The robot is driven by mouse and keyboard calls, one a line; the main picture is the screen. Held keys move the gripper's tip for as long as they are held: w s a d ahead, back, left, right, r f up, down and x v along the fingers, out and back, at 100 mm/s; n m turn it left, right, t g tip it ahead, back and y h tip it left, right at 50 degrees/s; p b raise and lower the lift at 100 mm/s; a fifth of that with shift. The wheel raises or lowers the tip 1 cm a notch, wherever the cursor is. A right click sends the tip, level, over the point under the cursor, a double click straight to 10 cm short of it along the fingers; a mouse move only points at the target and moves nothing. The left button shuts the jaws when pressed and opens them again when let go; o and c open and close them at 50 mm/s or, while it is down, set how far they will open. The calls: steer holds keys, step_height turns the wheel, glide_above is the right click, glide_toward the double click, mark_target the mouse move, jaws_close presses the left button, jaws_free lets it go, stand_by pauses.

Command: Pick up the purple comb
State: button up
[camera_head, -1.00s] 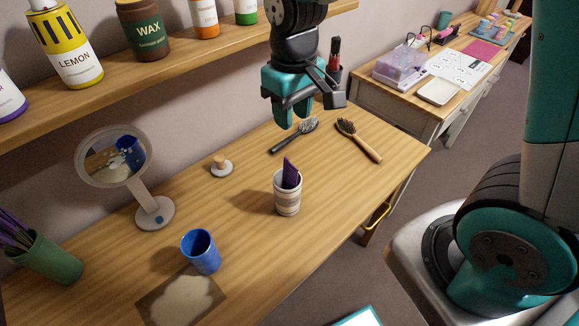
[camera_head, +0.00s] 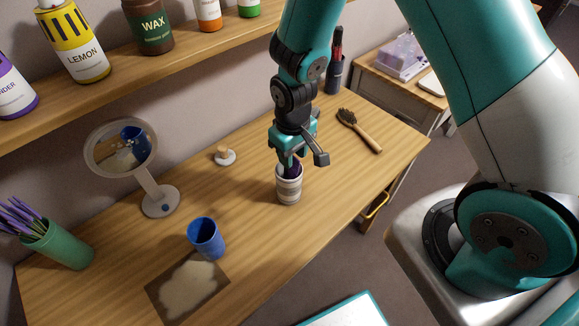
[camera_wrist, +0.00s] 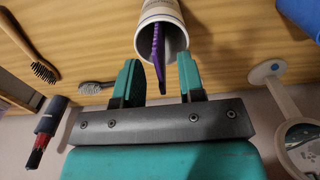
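The purple comb (camera_wrist: 158,52) stands in a white and beige striped cup (camera_head: 289,190) on the wooden dressing table. In the wrist view it sticks up out of the mouth of the cup (camera_wrist: 175,38). In the head view, only a little of the comb (camera_head: 292,171) shows behind my gripper. My gripper (camera_head: 291,166) is directly over the cup. In the wrist view, its two teal fingers (camera_wrist: 160,80) are apart, one on each side of the comb, with gaps between. The comb's lower part is hidden in the cup.
A blue cup (camera_head: 206,240) stands front left of the striped cup. A round mirror (camera_head: 160,202) and a small knobbed item (camera_head: 224,156) are further left. A wooden brush (camera_head: 360,130) lies to the right. A shelf with bottles (camera_head: 150,68) runs above the table's back.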

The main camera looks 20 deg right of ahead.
mark_target(290, 176)
steer(key=shift+w+f, duration=0.1)
steer(key=shift+f, duration=1.3)
steer(key=shift+c, duration=0.4)
jaws_close()
steer(key=shift+r, duration=0.15)
